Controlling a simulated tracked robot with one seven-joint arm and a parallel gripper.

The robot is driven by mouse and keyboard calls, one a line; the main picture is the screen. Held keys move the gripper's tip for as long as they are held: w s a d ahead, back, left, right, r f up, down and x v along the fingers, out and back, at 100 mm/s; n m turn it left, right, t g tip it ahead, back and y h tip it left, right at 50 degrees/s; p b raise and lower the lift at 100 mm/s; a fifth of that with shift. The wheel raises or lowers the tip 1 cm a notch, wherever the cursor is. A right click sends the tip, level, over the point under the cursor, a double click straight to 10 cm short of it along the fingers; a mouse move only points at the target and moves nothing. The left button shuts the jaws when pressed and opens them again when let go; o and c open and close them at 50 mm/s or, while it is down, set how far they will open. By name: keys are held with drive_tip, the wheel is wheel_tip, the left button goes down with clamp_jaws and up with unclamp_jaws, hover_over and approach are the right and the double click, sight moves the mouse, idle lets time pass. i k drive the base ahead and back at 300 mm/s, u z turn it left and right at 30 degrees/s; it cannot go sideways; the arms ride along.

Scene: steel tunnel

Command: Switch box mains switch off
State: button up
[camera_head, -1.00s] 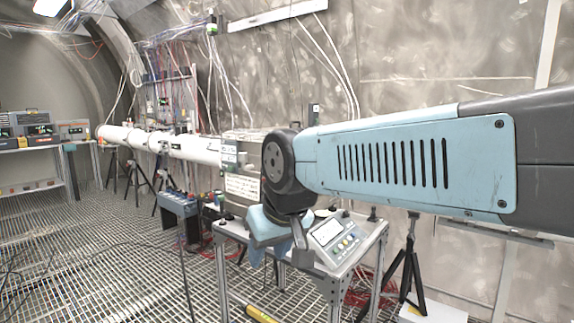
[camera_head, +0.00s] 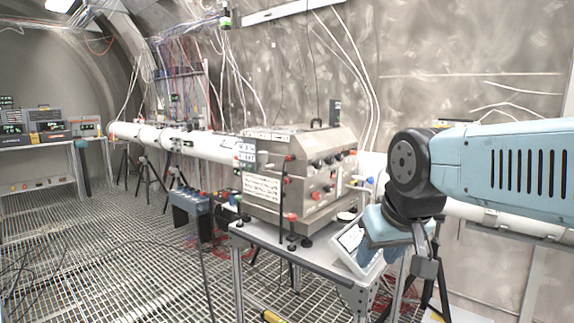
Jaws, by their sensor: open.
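A steel box (camera_head: 262,213) with black knobs and red terminals on its front and side stands on a small metal table. My gripper (camera_head: 427,268) points down at the right, beside the control unit and apart from the steel box. It is open, and nothing shows in it. Its fingers are partly hidden and small in view.
The metal table (camera_head: 275,238) has a little bare top in front of the steel box. A long white pipe (camera_head: 205,146) on tripods runs behind, along the wall. A blue box (camera_head: 190,203) stands left of the table. The grated floor at left is mostly clear.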

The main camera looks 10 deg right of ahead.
sight(317, 196)
drive_tip(key=z, duration=0.1)
drive_tip(key=k, duration=0.35)
drive_tip(key=u, duration=0.5)
drive_tip(key=i, duration=1.4)
drive_tip(key=z, duration=0.3)
